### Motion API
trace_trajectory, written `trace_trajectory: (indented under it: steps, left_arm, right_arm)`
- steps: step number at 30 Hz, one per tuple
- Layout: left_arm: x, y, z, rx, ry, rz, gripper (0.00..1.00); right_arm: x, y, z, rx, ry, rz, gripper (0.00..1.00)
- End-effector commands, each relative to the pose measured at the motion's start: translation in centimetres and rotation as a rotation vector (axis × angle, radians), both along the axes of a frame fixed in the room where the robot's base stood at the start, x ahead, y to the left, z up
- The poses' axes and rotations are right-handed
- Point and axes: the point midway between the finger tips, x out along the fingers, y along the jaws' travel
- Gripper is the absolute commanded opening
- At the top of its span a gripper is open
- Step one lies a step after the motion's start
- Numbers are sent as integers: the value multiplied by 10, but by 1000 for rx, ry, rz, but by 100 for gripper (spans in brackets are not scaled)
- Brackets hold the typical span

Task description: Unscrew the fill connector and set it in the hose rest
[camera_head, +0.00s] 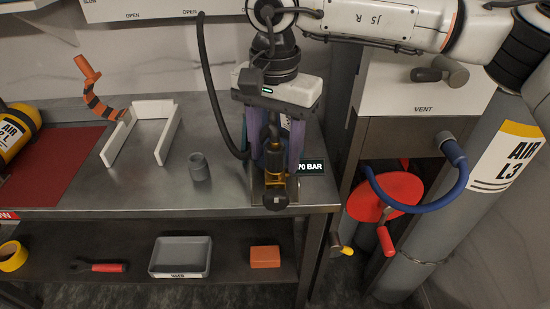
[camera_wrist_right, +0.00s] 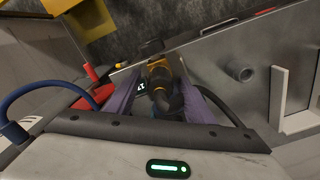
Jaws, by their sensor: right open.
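The fill connector (camera_head: 274,160) is a dark and brass fitting at the bench's front edge, with a black knob at its near end. The black hose runs down from the wall panel toward it. It also shows in the right wrist view (camera_wrist_right: 160,80). My right gripper (camera_head: 270,148) points down over it, its two purple fingers apart on either side; I cannot tell whether they touch it. A short hollow grey cup (camera_head: 199,168), which looks like the hose rest, stands upright and empty on the bench to the left. My left gripper is out of view.
A display reading "70 BAR" (camera_head: 311,167), partly hidden, is beside the connector. A white bracket (camera_head: 110,146), red mat (camera_head: 62,165) and yellow AIR cylinder (camera_head: 16,135) lie left. A blue hose (camera_head: 425,205) and red disc (camera_head: 395,188) are right. Bench around the cup is clear.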

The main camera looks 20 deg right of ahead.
Motion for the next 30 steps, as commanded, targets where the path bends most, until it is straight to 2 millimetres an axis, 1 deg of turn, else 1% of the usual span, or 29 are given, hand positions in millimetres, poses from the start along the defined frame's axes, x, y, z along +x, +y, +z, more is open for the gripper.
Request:
trace_trajectory:
  steps: [3, 5, 8, 24, 27, 30]
  left_arm:
    - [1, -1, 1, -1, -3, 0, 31]
    - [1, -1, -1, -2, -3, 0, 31]
    - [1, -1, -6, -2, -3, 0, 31]
    - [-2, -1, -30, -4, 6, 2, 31]
    - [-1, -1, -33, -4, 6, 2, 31]
    - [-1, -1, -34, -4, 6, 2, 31]
  right_arm:
    - [0, 0, 0, 1, 1, -11, 48]
    - [0, 0, -1, 1, 1, -52, 48]
    - [0, 0, -2, 2, 1, -187, 48]
    - [0, 0, -2, 1, 1, -1040, 48]
    - [0, 0, -2, 2, 0, -1180, 48]
    - [0, 0, -1, 2, 0, -1270, 48]
